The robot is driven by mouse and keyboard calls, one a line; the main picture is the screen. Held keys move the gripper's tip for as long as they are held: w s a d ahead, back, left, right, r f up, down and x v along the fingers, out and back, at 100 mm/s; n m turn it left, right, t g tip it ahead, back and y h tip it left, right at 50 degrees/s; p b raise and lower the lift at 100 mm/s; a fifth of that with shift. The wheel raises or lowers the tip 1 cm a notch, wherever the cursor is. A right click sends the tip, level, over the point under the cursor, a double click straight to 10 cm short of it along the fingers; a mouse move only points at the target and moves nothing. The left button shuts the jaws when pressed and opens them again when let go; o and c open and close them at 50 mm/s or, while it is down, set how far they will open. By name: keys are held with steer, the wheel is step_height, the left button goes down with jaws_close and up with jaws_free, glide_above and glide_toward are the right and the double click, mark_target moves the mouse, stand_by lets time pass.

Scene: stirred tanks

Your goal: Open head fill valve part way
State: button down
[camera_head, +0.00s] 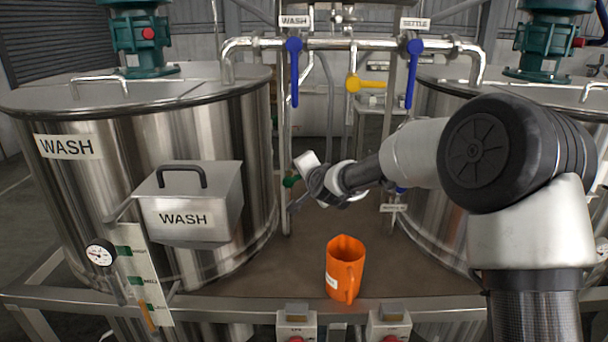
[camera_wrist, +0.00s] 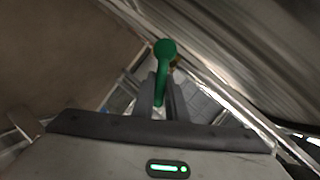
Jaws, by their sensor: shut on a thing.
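A green valve handle (camera_wrist: 164,58) sits between my gripper's fingers in the wrist view. My gripper (camera_wrist: 161,92) is shut on it, with the handle's rounded end showing beyond the fingertips. In the head view a small green part of the handle (camera_head: 290,181) shows beside the left tank, at my gripper (camera_head: 297,194). The valve body and any label on it are hidden, so I cannot tell how far the valve is turned.
The WASH tank (camera_head: 100,110) stands on the left, with a box (camera_head: 190,200) on its side. Blue handles (camera_head: 294,70) (camera_head: 413,72) and a yellow handle (camera_head: 365,84) hang on pipes above. An orange jug (camera_head: 345,268) stands on the deck.

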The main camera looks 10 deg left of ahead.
steer(key=c, duration=1.8)
jaws_free()
steer(key=shift+o, duration=0.2)
steer(key=b+v, duration=0.2)
steer(key=v, duration=1.5)
steer(key=shift+s+d, duration=0.15)
steer(key=shift+s, duration=0.1)
